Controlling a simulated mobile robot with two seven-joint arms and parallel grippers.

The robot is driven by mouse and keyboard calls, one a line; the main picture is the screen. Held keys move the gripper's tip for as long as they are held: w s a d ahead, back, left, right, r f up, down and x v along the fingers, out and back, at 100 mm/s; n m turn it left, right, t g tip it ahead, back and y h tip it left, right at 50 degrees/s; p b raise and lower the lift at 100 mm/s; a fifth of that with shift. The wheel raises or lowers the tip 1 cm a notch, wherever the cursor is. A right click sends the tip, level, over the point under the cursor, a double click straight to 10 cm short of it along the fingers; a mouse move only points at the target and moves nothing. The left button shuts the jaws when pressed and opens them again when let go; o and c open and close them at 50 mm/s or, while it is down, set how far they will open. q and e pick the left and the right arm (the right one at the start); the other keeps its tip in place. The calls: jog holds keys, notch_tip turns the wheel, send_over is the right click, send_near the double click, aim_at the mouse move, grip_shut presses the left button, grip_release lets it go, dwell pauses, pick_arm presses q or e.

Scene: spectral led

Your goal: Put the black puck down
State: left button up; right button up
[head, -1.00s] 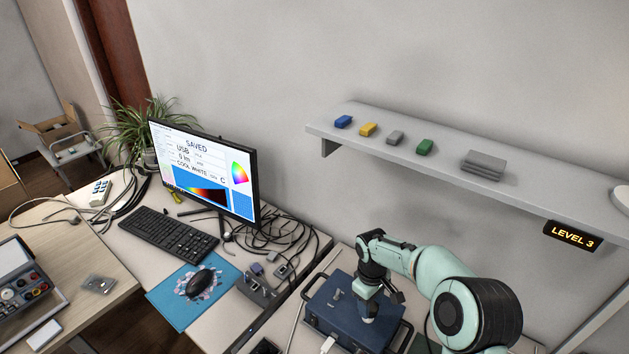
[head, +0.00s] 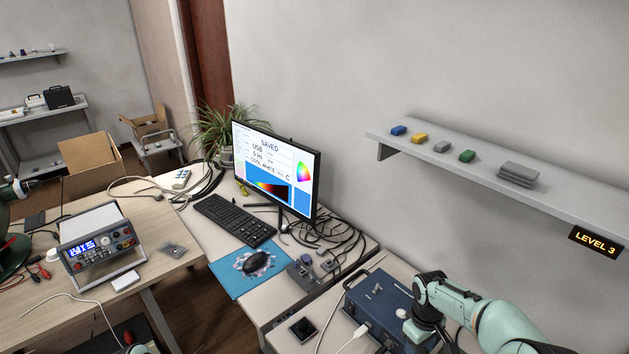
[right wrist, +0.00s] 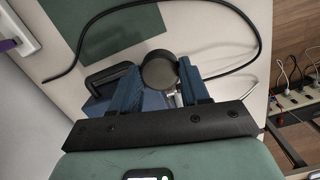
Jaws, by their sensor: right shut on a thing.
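The black puck (right wrist: 160,70) is round and sits between the two blue fingers of my right gripper (right wrist: 161,84) in the right wrist view. The gripper is shut on it. A pale table with a dark green mat (right wrist: 115,45) and a black cable shows beyond the puck. In the head view my right arm reaches in from the lower right, over the right side of a blue case (head: 378,302). The puck cannot be made out there.
A black square piece (head: 303,329) lies on the desk left of the case. A monitor (head: 272,170), keyboard (head: 234,219) and loose cables stand further left. A wall shelf (head: 560,203) with coloured blocks runs above. A power strip (right wrist: 296,99) lies at the right.

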jog(key=s+a+f+m, duration=0.2)
jog(key=a+m, duration=0.3)
jog(key=a, duration=0.3)
jog(key=shift+s+a+f+m+y, duration=0.3)
jog(key=shift+f+m, duration=0.1)
jog(key=shift+f, duration=0.3)
jog(key=shift+w, duration=0.1)
jog(key=shift+d, duration=0.2)
